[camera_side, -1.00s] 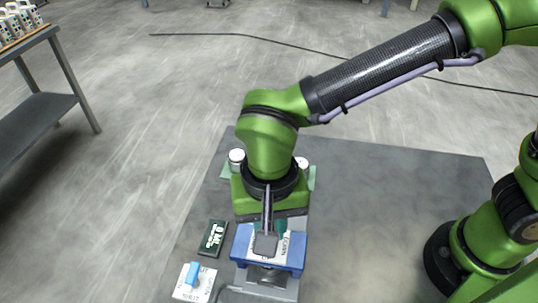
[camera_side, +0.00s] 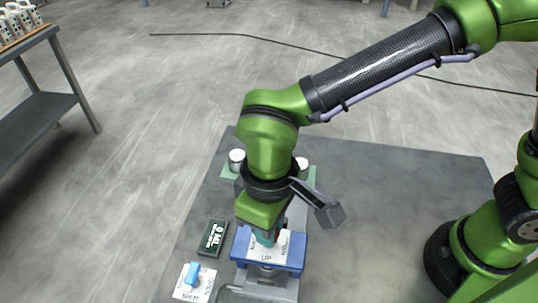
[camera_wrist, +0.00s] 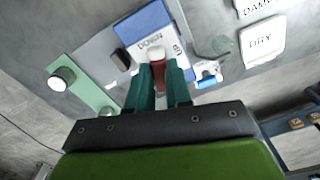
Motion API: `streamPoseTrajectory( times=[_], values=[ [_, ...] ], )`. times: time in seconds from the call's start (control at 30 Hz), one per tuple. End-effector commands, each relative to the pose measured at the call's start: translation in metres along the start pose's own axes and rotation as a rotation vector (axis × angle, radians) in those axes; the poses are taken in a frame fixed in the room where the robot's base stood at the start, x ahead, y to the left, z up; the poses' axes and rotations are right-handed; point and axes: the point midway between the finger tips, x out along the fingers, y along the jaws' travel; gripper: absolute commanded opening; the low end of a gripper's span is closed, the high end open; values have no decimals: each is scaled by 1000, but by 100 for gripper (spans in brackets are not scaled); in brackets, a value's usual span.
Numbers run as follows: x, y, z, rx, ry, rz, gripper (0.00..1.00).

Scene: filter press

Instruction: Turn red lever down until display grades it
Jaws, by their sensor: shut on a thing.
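The red lever (camera_wrist: 160,88) shows between my teal fingers in the wrist view, with a pale round end beyond them. My gripper (camera_wrist: 162,72) is shut on it. In the side view my gripper (camera_side: 264,238) is over the blue press (camera_side: 240,246), and only a sliver of red shows there. The press has a white plate (camera_side: 267,257) reading "UP"; "DOWN" is legible on it in the wrist view. The dark display (camera_side: 212,238), left of the press, reads 0 mL with a smaller line too small to read.
A blue handle (camera_side: 193,273) sits on a white plate marked "SHUT" at front left. White-topped jars (camera_side: 237,156) stand on green mats behind my gripper. Cards marked "DAMP" (camera_wrist: 256,8) and "DRY" (camera_wrist: 263,41) lie at the wrist view's right. The table's right (camera_side: 400,200) is clear.

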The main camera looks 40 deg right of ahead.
Motion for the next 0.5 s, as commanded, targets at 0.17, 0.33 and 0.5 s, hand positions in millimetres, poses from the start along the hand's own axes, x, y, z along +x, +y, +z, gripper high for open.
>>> streamPoseTrajectory(
  times=[0.17, 0.33, 0.5],
  values=[
    [-2, 0, 0, -131, 1, -1, 0],
    [-2, 0, 0, -224, 2, 0, 0],
    [-2, 0, 0, -284, 2, 0, 0]
  ],
)
